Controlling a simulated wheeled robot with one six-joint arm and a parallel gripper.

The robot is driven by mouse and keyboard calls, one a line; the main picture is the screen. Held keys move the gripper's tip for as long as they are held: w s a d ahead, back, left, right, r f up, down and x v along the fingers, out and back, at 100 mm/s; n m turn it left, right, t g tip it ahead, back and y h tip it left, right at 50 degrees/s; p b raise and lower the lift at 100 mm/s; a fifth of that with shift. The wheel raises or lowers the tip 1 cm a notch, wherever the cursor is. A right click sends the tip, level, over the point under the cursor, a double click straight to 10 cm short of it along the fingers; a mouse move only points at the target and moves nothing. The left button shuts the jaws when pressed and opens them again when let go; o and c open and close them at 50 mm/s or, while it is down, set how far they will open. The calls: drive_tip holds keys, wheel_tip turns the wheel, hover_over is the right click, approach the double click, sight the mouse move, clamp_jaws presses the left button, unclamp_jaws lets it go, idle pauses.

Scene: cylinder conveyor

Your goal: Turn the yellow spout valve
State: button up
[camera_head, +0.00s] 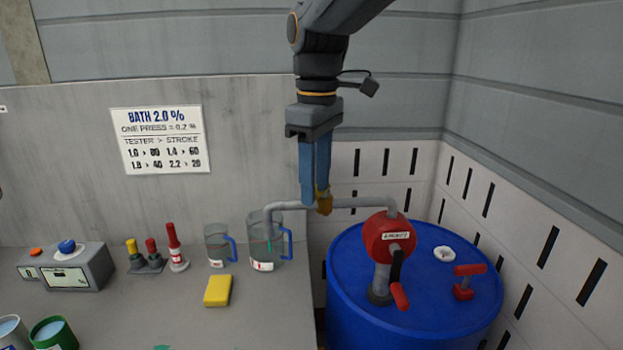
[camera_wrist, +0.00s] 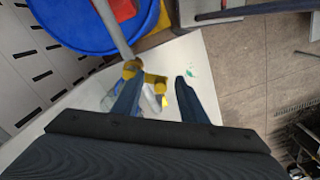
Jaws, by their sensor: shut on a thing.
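The yellow spout valve (camera_head: 325,204) sits on the grey spout pipe (camera_head: 355,202), which runs from the red pump on the drum to above a clear jug (camera_head: 265,250). My gripper (camera_head: 316,192) reaches down from above, its blue fingers at the valve. In the wrist view, my gripper (camera_wrist: 158,77) has the yellow valve (camera_wrist: 154,78) between its fingers and is shut on it. The fingers hide part of the valve in the head view.
A red pump (camera_head: 388,236) with a crank stands on the blue drum (camera_head: 450,290). The bench front is mostly clear.

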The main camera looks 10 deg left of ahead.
drive_tip(key=shift+s+d+f, duration=0.3)
drive_tip(key=shift+d+f, duration=0.05)
drive_tip(key=shift+f, duration=0.35)
drive_tip(key=shift+c, duration=0.7)
drive_tip(key=shift+d, duration=0.1)
drive_tip(key=shift+s+d, duration=0.15)
drive_tip(key=shift+d, duration=0.45)
drive_tip(key=shift+c, duration=1)
drive_tip(key=shift+d, duration=0.15)
drive_tip(key=shift+d+p, duration=0.4)
drive_tip(key=shift+d, duration=0.2)
drive_tip(key=shift+c, duration=0.5)
clamp_jaws()
drive_tip(key=shift+r, duration=0.15)
